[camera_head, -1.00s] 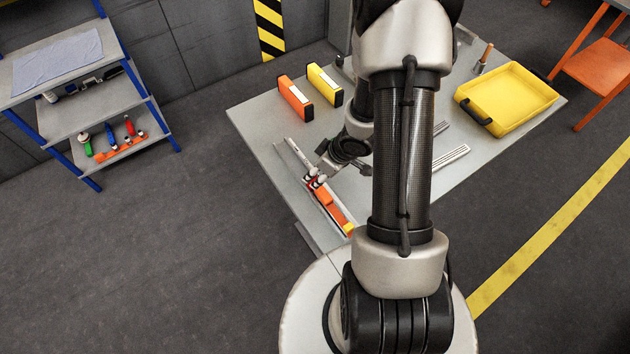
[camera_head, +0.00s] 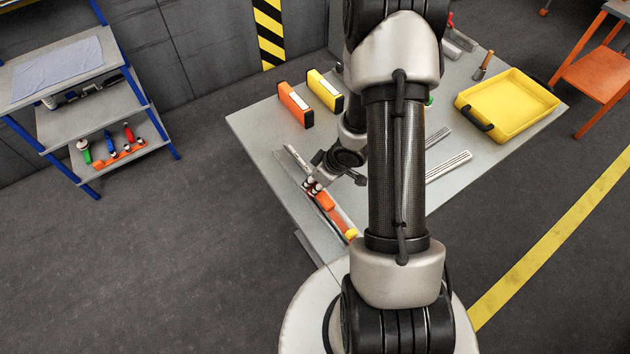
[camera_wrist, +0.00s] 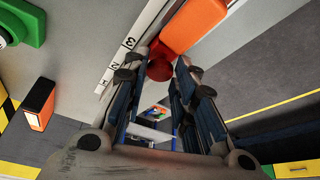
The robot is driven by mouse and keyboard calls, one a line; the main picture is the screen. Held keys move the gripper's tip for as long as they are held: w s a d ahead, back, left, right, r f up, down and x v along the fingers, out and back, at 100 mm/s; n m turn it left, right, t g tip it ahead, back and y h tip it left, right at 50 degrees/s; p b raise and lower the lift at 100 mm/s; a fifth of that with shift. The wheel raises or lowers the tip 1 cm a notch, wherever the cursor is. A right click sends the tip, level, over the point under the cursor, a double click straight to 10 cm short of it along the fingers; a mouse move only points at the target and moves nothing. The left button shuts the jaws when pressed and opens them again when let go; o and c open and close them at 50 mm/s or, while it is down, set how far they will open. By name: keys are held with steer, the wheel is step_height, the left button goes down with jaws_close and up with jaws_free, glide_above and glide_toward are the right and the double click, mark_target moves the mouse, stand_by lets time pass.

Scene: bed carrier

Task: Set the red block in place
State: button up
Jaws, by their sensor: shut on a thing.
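My gripper (camera_head: 312,185) is low over the long narrow carrier (camera_head: 342,219) at the table's left edge. In the wrist view its two fingers (camera_wrist: 158,80) are closed on a rounded red block (camera_wrist: 160,69), seen between the tips. In the head view the fingers hide the red block. An orange block (camera_head: 326,201) lies in the carrier just in front of the gripper, and it also shows in the wrist view (camera_wrist: 193,25), close to the red block. A yellow block (camera_head: 351,234) sits at the carrier's near end. I cannot tell whether the red block touches the carrier.
An orange box (camera_head: 295,104) and a yellow box (camera_head: 325,91) stand on the table behind the gripper. A yellow tray (camera_head: 508,101) is at the right, with grey rails (camera_head: 448,165) in front of it.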

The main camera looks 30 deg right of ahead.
jaws_close()
